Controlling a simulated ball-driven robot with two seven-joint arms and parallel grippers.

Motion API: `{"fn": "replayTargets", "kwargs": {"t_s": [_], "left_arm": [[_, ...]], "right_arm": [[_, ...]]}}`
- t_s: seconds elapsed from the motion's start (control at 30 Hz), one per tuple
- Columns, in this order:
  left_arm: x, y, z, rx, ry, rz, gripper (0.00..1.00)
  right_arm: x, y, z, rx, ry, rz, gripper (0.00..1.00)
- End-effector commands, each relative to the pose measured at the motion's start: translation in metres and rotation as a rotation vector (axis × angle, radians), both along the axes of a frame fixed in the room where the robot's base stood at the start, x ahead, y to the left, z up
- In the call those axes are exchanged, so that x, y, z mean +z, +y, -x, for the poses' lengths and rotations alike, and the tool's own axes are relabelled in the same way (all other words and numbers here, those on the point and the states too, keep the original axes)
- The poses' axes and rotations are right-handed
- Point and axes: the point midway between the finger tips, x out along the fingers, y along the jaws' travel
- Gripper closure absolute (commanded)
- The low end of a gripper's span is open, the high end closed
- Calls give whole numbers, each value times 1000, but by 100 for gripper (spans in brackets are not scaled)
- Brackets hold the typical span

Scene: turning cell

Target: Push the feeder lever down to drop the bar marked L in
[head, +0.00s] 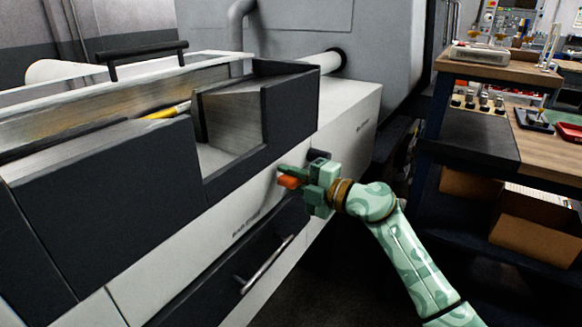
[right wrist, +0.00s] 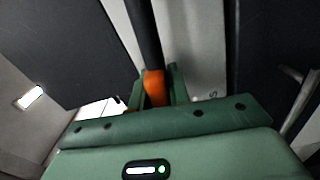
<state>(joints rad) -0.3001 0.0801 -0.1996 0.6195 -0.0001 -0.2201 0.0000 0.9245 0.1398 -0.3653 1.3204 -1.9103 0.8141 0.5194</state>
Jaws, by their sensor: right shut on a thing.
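The feeder lever's orange grip (head: 288,182) shows at the front of the bar feeder, between the fingers of my right gripper (head: 297,176). In the right wrist view the orange grip (right wrist: 154,88) sits between the two green fingers (right wrist: 160,86), and a dark lever shaft (right wrist: 143,32) runs up from it. My right gripper is shut on this grip. A bar with a yellow section (head: 167,110) lies in the feeder's open trough; I cannot read any letter on it. My left gripper is not in view.
The feeder's dark front panels (head: 110,200) and an open pocket (head: 232,118) lie left of my arm. A drawer with a metal handle (head: 265,265) is below. A workbench (head: 500,68) with tools and cardboard boxes (head: 540,245) stands at the right.

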Motion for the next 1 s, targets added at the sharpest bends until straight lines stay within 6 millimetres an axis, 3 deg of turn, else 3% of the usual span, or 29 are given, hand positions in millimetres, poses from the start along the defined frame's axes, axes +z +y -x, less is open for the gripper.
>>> {"fn": "replayTargets", "kwargs": {"t_s": [0.1,0.4,1.0], "left_arm": [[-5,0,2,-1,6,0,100],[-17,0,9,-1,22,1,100],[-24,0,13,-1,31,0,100]], "right_arm": [[-19,0,0,0,-68,57,100],[-50,-1,-1,1,-223,170,100],[-62,-2,-3,2,-311,232,100]]}}
